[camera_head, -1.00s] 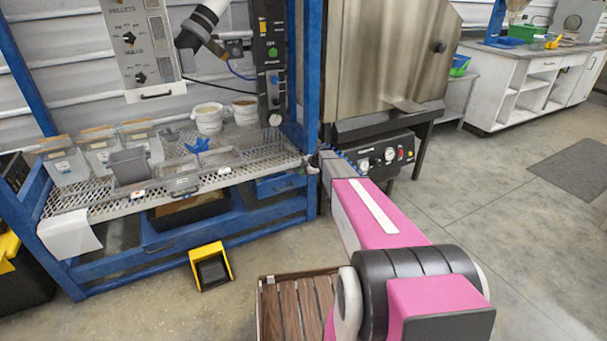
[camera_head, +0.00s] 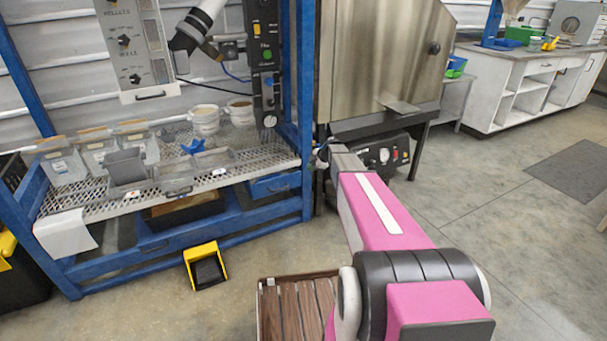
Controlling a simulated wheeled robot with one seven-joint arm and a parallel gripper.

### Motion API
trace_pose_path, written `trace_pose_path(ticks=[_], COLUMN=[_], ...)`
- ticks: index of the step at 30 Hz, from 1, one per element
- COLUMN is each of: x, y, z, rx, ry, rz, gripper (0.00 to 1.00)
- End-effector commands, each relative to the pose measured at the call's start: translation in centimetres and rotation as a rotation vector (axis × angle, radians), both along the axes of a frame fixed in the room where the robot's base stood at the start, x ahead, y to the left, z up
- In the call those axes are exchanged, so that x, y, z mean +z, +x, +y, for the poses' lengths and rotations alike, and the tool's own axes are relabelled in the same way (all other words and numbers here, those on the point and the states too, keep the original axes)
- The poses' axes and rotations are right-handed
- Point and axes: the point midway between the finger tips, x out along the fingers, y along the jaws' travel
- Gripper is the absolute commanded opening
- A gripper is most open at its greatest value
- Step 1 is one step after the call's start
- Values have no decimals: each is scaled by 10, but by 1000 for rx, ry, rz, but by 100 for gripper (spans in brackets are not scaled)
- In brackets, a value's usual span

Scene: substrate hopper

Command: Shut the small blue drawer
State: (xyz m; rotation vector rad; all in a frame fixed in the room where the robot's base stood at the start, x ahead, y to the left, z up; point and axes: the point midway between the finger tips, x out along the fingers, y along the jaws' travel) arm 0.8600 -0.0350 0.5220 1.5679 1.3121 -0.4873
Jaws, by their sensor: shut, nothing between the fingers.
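The small blue drawer (camera_head: 274,186) sits under the right end of the mesh shelf, inside the blue rack. Its front shows, but I cannot tell how far it stands out. My gripper (camera_head: 322,151) is at the far end of my pink and grey arm, just right of the rack's front right post. It is small in the picture and partly hidden by my own wrist. It is shut and holds nothing. It is to the right of the drawer and higher in the picture, apart from it.
The mesh shelf (camera_head: 104,206) carries clear bins, white tubs and a blue star-shaped piece. A steel cabinet (camera_head: 370,60) with a control panel stands right behind my wrist.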

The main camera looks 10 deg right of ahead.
Motion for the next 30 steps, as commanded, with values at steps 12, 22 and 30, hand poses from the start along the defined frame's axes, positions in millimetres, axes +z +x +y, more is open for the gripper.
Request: trace_pose_path(ticks=[12, 22, 30], x=[2, -7, -37], y=[-45, -46, -33], z=[124, 147, 165], rx=[3, 0, 1], ry=[0, 1, 0], rz=[1, 1, 2], gripper=[0, 0, 0])
